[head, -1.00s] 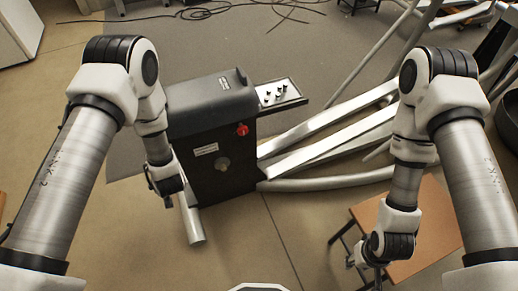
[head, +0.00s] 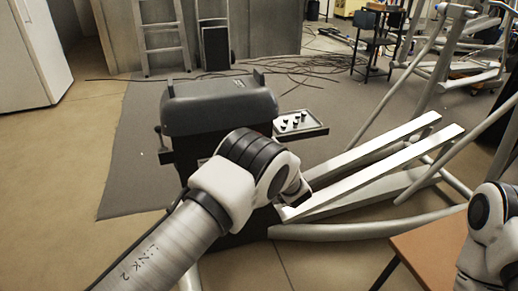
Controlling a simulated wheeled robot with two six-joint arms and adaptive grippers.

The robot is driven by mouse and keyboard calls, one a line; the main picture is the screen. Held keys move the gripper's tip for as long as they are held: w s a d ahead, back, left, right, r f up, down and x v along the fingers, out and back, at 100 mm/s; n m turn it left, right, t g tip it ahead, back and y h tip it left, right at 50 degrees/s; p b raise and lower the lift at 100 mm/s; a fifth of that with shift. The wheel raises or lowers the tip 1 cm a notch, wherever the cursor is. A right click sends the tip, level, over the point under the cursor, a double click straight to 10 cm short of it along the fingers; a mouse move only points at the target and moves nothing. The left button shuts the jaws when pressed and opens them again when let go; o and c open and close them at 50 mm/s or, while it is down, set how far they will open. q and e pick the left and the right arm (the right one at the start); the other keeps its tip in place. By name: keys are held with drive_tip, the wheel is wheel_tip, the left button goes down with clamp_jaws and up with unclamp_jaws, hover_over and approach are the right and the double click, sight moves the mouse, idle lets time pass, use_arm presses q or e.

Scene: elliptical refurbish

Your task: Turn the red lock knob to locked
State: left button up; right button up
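The elliptical machine's black housing (head: 218,108) stands in the middle of the head view. My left arm (head: 185,240) reaches across its front from the lower left. The red lock knob is hidden behind this arm, so I cannot see which way it is turned.
A small tray with knobs (head: 300,124) sticks out right of the housing. Pale rails (head: 375,160) run to the right. A wooden-topped table (head: 430,248) stands at the lower right. A ladder (head: 160,35) and a white cabinet (head: 30,60) are at the back. The left floor is open.

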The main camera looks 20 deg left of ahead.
use_arm(q)
drive_tip(key=x, duration=0.3)
drive_tip(key=b+x, duration=0.1)
drive_tip(key=x, duration=0.1)
drive_tip(key=shift+f, duration=0.35)
drive_tip(key=shift+w+a+r, duration=0.15)
drive_tip(key=shift+w+a, duration=0.05)
drive_tip(key=shift+a, duration=0.05)
drive_tip(key=c, duration=1.1)
drive_tip(key=shift+c, duration=0.2)
